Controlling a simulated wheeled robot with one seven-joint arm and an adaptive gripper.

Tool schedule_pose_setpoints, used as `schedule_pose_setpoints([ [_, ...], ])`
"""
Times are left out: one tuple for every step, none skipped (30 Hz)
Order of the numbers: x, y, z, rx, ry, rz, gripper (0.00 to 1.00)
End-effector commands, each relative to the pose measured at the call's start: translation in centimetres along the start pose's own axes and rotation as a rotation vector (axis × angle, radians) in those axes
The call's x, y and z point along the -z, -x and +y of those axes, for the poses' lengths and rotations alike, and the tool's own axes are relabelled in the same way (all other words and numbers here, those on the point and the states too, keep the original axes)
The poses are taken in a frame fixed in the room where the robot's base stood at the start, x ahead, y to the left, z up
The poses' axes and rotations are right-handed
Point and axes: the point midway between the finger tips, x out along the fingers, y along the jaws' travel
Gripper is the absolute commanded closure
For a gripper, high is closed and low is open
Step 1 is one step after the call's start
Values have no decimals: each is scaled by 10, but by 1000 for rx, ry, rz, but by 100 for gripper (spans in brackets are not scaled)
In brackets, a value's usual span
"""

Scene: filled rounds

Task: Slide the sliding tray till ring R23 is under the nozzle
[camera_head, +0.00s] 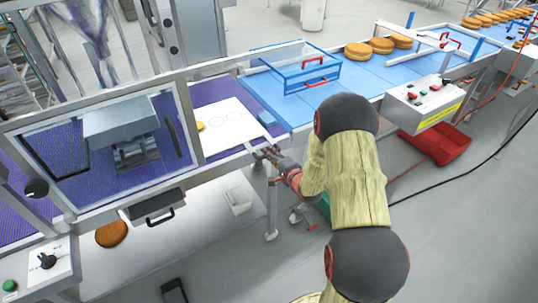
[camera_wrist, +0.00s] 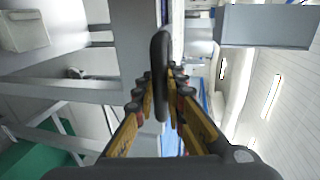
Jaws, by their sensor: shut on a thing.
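The sliding tray (camera_head: 232,138) is a white plate on the purple belt, jutting out of the right side of the guarded machine. Faint ring outlines (camera_head: 232,114) show on it, and an orange-brown round piece (camera_head: 200,125) lies near the guard's edge. No ring label is readable, so I cannot tell which is R23. My gripper (camera_head: 266,153) is at the tray's front right corner. In the wrist view its fingers (camera_wrist: 161,95) are shut on a dark upright handle (camera_wrist: 163,48). A grey housing (camera_head: 122,118) stands inside the guard; I cannot make out the nozzle.
A blue belt (camera_head: 370,78) with several brown rounds (camera_head: 382,45) runs to the right. A blue-framed guard (camera_head: 308,72) with red handles stands over it. A red bin (camera_head: 436,145) is on the floor. Another round (camera_head: 111,233) lies on the lower white shelf.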

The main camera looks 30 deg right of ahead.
Motion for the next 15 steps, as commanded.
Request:
schedule_pose_setpoints([
  [0, 0, 1, -2, -1, 0, 100],
  [0, 0, 1, -2, -1, 0, 100],
  [0, 0, 1, -2, -1, 0, 100],
  [0, 0, 1, -2, -1, 0, 100],
  [0, 0, 1, -2, -1, 0, 100],
  [0, 0, 1, -2, -1, 0, 100],
  [0, 0, 1, -2, -1, 0, 100],
  [0, 0, 1, -2, -1, 0, 100],
  [0, 0, 1, -2, -1, 0, 100],
  [0, 0, 1, -2, -1, 0, 100],
  [0, 0, 1, -2, -1, 0, 100],
  [-1, 0, 1, -2, -1, 0, 100],
  [-2, 0, 1, -2, -1, 0, 100],
  [-3, 0, 1, -3, -1, 0, 100],
  [-5, 0, 1, -3, -1, 0, 100],
])
